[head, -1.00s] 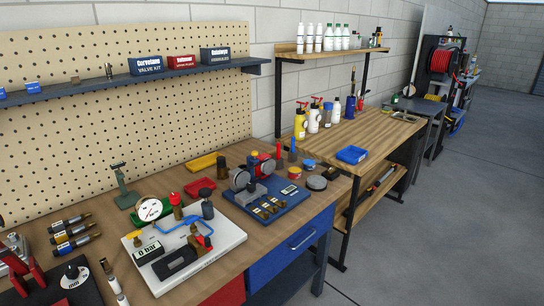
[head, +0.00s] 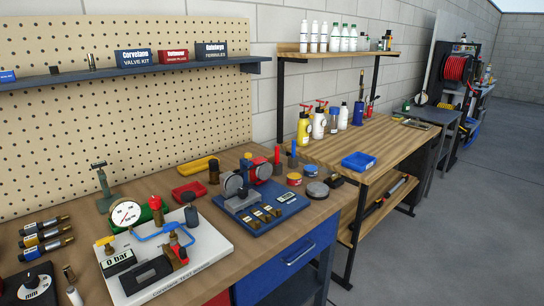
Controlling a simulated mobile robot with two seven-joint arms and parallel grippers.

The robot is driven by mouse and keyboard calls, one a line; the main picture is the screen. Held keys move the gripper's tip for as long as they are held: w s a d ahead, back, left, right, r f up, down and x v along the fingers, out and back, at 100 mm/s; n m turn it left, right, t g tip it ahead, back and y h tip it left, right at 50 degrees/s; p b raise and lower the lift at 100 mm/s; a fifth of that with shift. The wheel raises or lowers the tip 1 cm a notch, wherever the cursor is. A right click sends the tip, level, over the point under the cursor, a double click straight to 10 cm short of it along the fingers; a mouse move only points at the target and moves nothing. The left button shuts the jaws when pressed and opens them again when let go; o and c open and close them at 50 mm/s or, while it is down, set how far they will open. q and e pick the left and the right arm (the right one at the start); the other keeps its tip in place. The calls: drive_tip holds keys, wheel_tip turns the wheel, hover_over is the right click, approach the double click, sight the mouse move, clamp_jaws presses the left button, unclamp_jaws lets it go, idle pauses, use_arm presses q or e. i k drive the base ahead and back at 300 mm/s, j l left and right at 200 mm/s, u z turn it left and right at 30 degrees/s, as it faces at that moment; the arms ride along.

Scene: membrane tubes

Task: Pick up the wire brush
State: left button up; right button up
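I cannot pick out a wire brush for certain in the head view. The near workbench (head: 232,255) holds many small tools and parts. A long dark item with a reddish part (head: 385,196) lies on the lower shelf of the second bench, too small to identify. Neither of my grippers shows in the head view.
A white test board (head: 205,260) with gauge and valves, a blue fixture plate (head: 262,222), a red tray (head: 190,192) and a yellow tray (head: 197,164) crowd the near bench. A blue tray (head: 358,161) sits on the second bench (head: 400,140). Open floor (head: 460,240) lies right.

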sight(270, 158)
drive_tip(key=i+l+u, duration=0.1)
drive_tip(key=i+l, duration=0.45)
drive_tip(key=l, duration=0.15)
drive_tip(key=i+l+u, duration=0.15)
drive_tip(key=i+l, duration=0.35)
drive_tip(key=l, duration=0.25)
drive_tip(key=i+l+u, duration=0.15)
drive_tip(key=l, duration=0.25)
drive_tip(key=i+l+u, duration=0.1)
drive_tip(key=i+l, duration=0.2)
drive_tip(key=l, duration=0.15)
drive_tip(key=i+l, duration=0.25)
drive_tip(key=l, duration=0.15)
drive_tip(key=i+l+u, duration=0.15)
drive_tip(key=l, duration=0.3)
